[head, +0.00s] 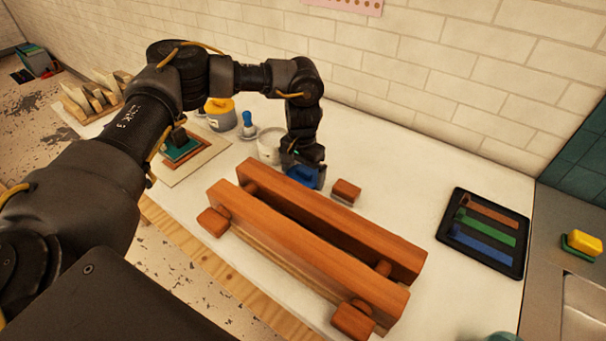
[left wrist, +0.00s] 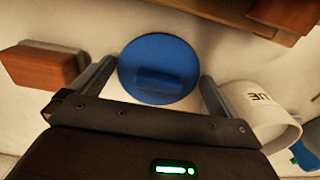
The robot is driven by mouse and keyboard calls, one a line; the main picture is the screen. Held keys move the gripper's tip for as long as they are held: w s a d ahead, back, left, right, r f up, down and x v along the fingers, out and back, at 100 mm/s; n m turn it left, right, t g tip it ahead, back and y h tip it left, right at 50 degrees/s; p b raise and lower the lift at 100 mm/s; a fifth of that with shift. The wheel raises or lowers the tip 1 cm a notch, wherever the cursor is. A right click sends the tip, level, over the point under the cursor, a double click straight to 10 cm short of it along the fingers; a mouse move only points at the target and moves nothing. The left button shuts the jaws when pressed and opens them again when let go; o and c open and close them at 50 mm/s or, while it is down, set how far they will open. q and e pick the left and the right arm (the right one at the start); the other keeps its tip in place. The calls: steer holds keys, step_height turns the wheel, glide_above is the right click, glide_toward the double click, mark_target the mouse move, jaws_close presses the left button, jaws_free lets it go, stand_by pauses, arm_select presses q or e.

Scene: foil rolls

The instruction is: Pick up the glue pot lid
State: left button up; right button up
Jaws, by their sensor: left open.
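The glue pot lid (head: 301,174) is a round blue disc with a raised bar on top. It lies on the white worktop just behind the wooden clamp, partly hidden by my left gripper (head: 304,160) above it. In the left wrist view the lid (left wrist: 150,53) sits between and slightly beyond the tips of my open left gripper (left wrist: 158,80). Nothing is held. I cannot tell whether a finger touches the lid. The white glue pot (head: 267,150) stands open just left of the gripper; it also shows in the left wrist view (left wrist: 258,112). My right gripper is out of view.
A large wooden clamp (head: 310,227) with two long bars lies close in front of the lid. A small wooden block (head: 345,190) is right of it. A black tray (head: 482,236) with coloured strips lies farther right. Clear worktop lies between clamp and tray.

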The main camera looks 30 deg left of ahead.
arm_select(q)
steer(key=c, duration=0.6)
steer(key=shift+c, duration=0.2)
